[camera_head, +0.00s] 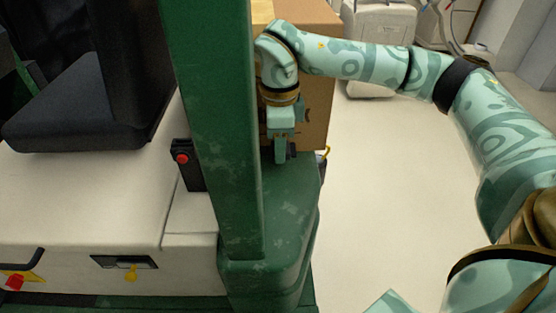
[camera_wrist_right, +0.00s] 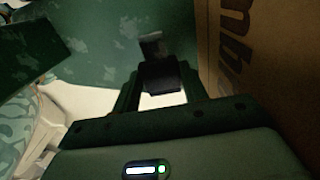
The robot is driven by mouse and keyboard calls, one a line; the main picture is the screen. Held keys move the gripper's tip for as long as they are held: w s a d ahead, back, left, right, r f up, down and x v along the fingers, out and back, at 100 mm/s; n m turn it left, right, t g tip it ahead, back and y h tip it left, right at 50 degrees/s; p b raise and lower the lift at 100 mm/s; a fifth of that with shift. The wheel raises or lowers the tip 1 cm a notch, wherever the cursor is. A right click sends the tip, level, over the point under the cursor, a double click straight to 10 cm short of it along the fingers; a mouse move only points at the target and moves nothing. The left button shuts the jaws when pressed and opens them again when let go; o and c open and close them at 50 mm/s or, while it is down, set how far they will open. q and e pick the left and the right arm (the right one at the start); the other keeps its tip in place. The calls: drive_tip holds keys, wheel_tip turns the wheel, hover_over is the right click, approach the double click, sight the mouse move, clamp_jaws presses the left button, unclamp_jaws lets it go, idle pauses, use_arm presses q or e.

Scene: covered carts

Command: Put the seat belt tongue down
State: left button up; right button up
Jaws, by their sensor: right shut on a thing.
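My right gripper (camera_head: 281,154) points down just right of the green post, over the green body of the cart. In the right wrist view its fingers are shut on the seat belt tongue (camera_wrist_right: 162,77), a small dark block with a grey plate sticking out past the fingertips. The tongue is in front of a dark green surface (camera_wrist_right: 105,40); whether it touches that surface I cannot tell. The tongue is too small and dark to make out in the head view. A dark buckle with a red button (camera_head: 182,158) stands beside the seat, left of the post. My left gripper is not in view.
A green post (camera_head: 208,130) rises close to the left of my right gripper. A cardboard box (camera_head: 315,105) stands close behind it and along the right of the wrist view. A black seat (camera_head: 75,115) is at left. Open pale floor (camera_head: 385,190) lies to the right.

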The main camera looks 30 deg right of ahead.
sight(279, 171)
wheel_tip(279, 171, down, 5)
drive_tip(key=shift+r+b, duration=0.1)
drive_tip(key=shift+b, duration=0.6)
drive_tip(key=shift+r, duration=0.1)
drive_tip(key=shift+f, duration=0.4)
drive_tip(key=o, duration=1)
drive_tip(key=shift+r, duration=0.1)
